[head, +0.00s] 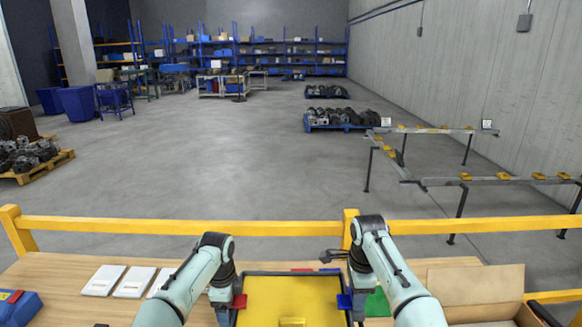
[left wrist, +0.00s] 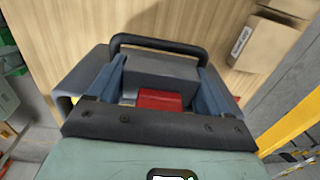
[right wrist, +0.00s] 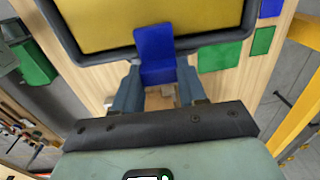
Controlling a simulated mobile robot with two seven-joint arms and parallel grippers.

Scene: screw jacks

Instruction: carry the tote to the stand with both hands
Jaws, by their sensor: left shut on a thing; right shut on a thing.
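The tote (head: 290,274) is a dark-rimmed container with a yellow inside, at the bottom middle of the head view over the wooden table. Its near side is cut off. My left gripper (head: 238,302) is shut on its red tab at the left side; the red tab (left wrist: 158,98) shows between the fingers in the left wrist view. My right gripper (head: 346,302) is shut on the blue tab at the right side; the blue tab (right wrist: 155,55) shows in the right wrist view below the dark rim (right wrist: 75,45). I cannot tell whether the tote touches the table. No stand is clearly identifiable.
A yellow rail (head: 180,227) runs beyond the wooden table (head: 60,270). White pads (head: 103,280) lie left; an open cardboard box (head: 476,287) and green patch (head: 377,304) lie right. A grey legged frame with yellow pads (head: 464,177) stands past the rail. The floor's middle is clear.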

